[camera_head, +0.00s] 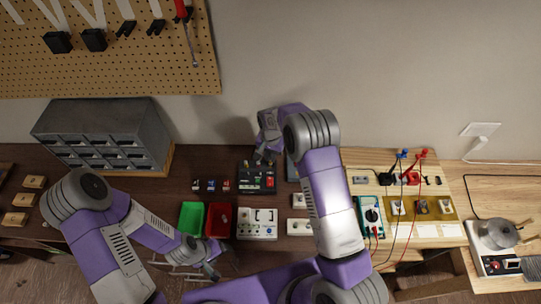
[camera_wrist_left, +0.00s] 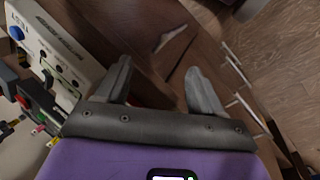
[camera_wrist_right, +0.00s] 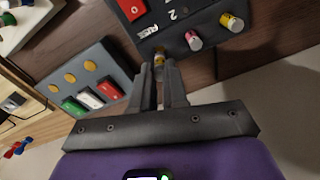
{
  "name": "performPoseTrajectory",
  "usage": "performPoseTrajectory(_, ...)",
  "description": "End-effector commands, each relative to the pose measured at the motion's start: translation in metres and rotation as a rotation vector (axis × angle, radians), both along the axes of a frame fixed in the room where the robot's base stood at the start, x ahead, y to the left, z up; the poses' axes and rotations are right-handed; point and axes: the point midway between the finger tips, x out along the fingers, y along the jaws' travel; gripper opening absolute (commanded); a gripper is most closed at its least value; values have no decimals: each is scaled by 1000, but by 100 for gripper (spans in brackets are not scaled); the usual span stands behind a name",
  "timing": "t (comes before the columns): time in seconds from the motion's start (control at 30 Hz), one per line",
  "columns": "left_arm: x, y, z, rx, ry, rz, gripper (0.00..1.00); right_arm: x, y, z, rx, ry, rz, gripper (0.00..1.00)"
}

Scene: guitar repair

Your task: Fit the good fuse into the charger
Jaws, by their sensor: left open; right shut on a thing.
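The charger appears to be the black box (camera_head: 243,186) at the middle of the table, below my right gripper. In the right wrist view this black box (camera_wrist_right: 187,20) has a red switch, a FUSE label, and a yellow-banded and a pink-banded fuse (camera_wrist_right: 193,40) along its edge. My right gripper (camera_wrist_right: 160,88), also in the head view (camera_head: 263,160), is shut on a small yellowish fuse (camera_wrist_right: 159,58) at the box's edge. I cannot tell whether it is seated. My left gripper (camera_wrist_left: 160,85) is open and empty, low near the table's front edge in the head view (camera_head: 213,272).
A white test unit (camera_head: 257,232), a red bin (camera_head: 219,221) and a green bin (camera_head: 191,219) stand in front. A blue-grey panel (camera_wrist_right: 78,74) with coloured switches is beside the box. Small parts (camera_head: 211,186) lie left of it. A multimeter (camera_head: 371,217) stands right.

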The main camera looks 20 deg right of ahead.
Motion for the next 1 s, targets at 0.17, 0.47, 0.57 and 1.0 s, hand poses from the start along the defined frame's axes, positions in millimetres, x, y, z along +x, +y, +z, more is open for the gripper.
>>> performPoseTrajectory(0.17, 0, 0, -3, 0, 0, 0, 68, 0, 0, -4, 0, 0, 0, 0)
performPoseTrajectory(0.47, 0, 0, -9, -1, -1, -1, 68, 0, 0, -12, 0, 0, 0, 0)
performPoseTrajectory(0.57, 0, 0, -11, 0, -1, 0, 68, 0, 0, -15, 0, 0, 0, 0)
performPoseTrajectory(1.0, 1, 2, -12, 3, 0, 4, 68, 0, 0, -9, 0, 0, 0, 0)
